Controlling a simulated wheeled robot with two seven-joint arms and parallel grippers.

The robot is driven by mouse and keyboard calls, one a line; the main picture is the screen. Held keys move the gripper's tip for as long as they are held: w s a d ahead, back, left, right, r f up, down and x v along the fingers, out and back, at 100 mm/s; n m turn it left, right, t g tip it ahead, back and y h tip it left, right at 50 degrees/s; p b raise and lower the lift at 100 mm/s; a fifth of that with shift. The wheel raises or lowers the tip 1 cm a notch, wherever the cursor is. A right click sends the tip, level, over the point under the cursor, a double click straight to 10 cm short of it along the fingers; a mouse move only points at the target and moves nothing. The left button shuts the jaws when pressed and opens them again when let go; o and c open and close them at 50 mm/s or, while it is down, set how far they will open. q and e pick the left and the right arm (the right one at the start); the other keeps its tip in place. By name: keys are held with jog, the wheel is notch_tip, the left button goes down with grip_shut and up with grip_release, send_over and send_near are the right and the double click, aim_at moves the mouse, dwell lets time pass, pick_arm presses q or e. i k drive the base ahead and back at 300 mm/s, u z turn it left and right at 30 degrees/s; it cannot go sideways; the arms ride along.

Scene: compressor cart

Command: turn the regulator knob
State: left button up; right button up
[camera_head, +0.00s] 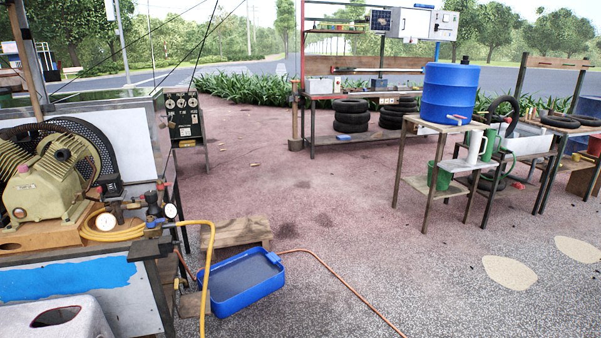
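The regulator assembly (153,208) sits at the right end of the compressor cart, on the left of the head view. It has small blue, red and dark parts, too small for me to tell surely which one is the knob. A round white gauge (106,221) is on its left and another gauge (170,211) is on its right. A yellow hose (211,260) runs from it to the right and down. The beige compressor (45,185) stands to its left on the cart. Neither of my grippers shows in this view.
A dark metal block (150,248) projects at the cart's right edge, just below the regulator. A blue tub (242,283) and a low wooden stool (236,233) stand on the ground to the right. An orange hose (345,283) crosses the open ground, which is mostly free.

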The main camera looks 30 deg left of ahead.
aim_at(152, 197)
jog(key=u, duration=0.7)
jog(key=i, duration=1.2)
jog(key=u, duration=1.2)
